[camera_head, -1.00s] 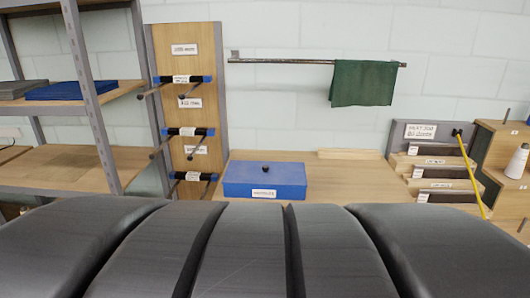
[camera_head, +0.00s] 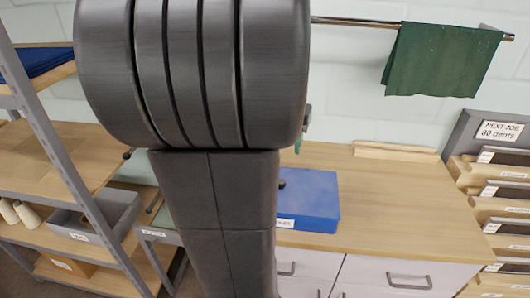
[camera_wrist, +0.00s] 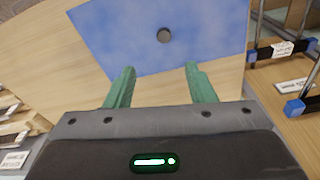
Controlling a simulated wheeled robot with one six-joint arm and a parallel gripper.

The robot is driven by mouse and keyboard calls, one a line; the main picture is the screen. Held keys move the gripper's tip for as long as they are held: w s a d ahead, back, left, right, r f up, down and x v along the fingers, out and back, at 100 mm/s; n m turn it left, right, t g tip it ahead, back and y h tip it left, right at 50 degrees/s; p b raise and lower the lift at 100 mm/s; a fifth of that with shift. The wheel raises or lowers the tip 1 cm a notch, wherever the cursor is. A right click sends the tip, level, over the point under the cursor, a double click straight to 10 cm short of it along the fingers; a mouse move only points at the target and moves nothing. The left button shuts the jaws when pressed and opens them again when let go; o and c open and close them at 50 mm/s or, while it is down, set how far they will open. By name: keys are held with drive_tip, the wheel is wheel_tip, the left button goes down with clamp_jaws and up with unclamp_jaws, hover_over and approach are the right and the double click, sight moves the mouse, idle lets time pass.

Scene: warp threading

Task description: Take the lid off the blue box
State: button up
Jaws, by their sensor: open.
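The blue box (camera_head: 308,203) stands on the wooden bench top, partly hidden behind my arm in the head view. Its lid (camera_wrist: 120,40) is on it, seen from above in the wrist view, with a round dark knob (camera_wrist: 164,35) on top. The knob also shows at the edge of my arm in the head view (camera_head: 282,184). My gripper (camera_wrist: 160,75) is open and empty, its two green fingers apart. In the wrist view the fingertips overlap the near edge of the lid, and the knob lies beyond them. Their height above the lid is hard to tell.
A green cloth (camera_head: 440,60) hangs on a rail above the bench (camera_head: 400,195). A rack of slotted wooden holders (camera_head: 500,190) stands at the right. Shelving (camera_head: 75,165) stands at the left.

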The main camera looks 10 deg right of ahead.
drive_tip(key=f, duration=0.5)
drive_tip(key=w+f, duration=0.1)
drive_tip(key=f, duration=0.2)
drive_tip(key=shift+w+d, duration=0.1)
drive_tip(key=shift+d, duration=0.1)
drive_tip(key=shift+w+a+f, duration=0.1)
drive_tip(key=shift+w+f, duration=0.05)
drive_tip(key=shift+f, duration=1.25)
drive_tip(key=shift+w+a+f, duration=0.1)
drive_tip(key=shift+f, duration=1.25)
clamp_jaws()
